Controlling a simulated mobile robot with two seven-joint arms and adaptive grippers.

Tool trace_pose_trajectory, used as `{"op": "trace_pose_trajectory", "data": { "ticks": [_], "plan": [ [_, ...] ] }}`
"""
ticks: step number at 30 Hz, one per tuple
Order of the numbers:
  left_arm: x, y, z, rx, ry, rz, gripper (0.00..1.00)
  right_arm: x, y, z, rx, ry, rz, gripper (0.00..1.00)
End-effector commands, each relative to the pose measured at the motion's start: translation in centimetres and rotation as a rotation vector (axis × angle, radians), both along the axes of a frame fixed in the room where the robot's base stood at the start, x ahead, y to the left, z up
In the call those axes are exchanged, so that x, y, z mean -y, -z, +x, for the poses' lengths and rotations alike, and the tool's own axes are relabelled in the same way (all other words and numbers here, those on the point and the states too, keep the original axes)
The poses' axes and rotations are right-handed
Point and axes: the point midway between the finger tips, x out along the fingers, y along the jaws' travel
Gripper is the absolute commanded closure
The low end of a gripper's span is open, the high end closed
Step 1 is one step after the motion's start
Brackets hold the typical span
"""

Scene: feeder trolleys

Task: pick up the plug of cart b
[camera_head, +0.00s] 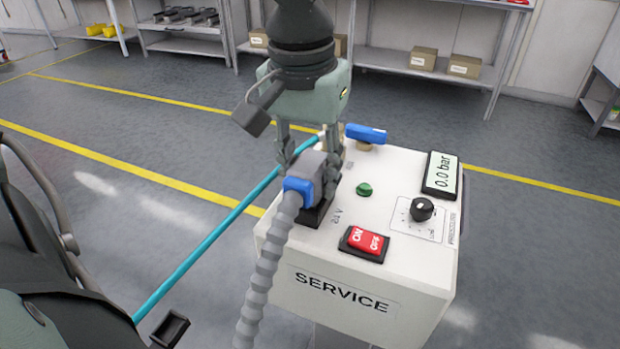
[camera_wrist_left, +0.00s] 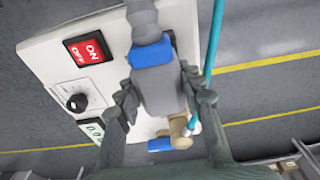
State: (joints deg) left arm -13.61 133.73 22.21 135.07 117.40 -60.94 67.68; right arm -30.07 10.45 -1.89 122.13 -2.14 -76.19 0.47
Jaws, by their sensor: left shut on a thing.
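The plug is a grey block (camera_head: 307,166) with a blue collar (camera_head: 298,189) and a grey ribbed cable (camera_head: 268,262) hanging toward the front. It is at the black socket (camera_head: 316,213) marked 24V on top of the white service box. I cannot tell whether it is fully seated. My left gripper (camera_head: 309,170) comes down from above and is shut on the plug, one finger on each side. In the left wrist view the plug (camera_wrist_left: 160,93) sits between the fingers (camera_wrist_left: 162,105). My right gripper is not in view.
The white service box (camera_head: 300,315) carries a red ON/OFF switch (camera_head: 365,240), a green button (camera_head: 364,189), a black knob (camera_head: 421,209) and a 0.0 bar display (camera_head: 441,175). A blue-handled valve (camera_head: 366,133) and teal hose (camera_head: 207,243) are close to the gripper. Shelves (camera_head: 425,70) stand behind.

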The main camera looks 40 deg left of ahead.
Motion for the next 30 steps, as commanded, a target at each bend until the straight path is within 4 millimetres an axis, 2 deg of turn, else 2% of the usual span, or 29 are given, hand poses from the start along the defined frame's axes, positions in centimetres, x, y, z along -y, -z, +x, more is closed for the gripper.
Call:
{"op": "trace_pose_trajectory", "data": {
  "ticks": [11, 14, 19, 30],
  "plan": [
    [0.0, -0.6, 0.1, 0.002, -0.001, -0.001, 1.0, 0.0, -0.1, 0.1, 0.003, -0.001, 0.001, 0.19],
    [0.0, -1.7, 0.2, 0.005, -0.001, -0.001, 1.0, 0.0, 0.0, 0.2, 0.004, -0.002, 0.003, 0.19],
    [0.0, -4.8, 0.2, 0.008, -0.002, -0.001, 1.0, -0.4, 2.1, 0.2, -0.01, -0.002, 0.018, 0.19],
    [-2.9, -8.9, -6.9, 0.009, 0.0, -0.004, 1.0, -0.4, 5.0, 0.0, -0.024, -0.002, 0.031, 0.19]
  ]
}}
